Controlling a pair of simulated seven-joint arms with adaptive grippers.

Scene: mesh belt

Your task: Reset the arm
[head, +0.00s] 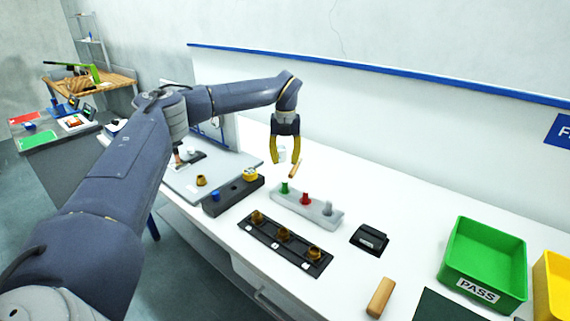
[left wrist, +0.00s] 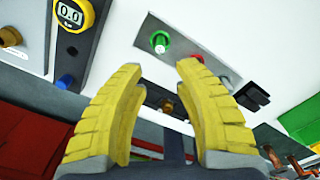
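My left gripper (head: 285,161) has yellow fingers and hangs pointing down above the white bench, behind the light grey block. Its fingertips stand apart with nothing held between them in the left wrist view (left wrist: 158,72). A small white piece shows between or behind the fingers in the head view; I cannot tell which. The light grey block (head: 309,208) carries a green peg (head: 285,188), a red peg (head: 305,198) and a grey peg (head: 327,208). The green peg also shows beyond the fingertips in the left wrist view (left wrist: 160,42). My right gripper is in neither view.
A black strip (head: 270,238) with brass fittings lies in front. A dark block (head: 225,196) with a yellow gauge (head: 250,174) stands left. A black box (head: 369,240), wooden block (head: 380,297), green PASS bin (head: 486,262) and yellow bin (head: 553,285) are right.

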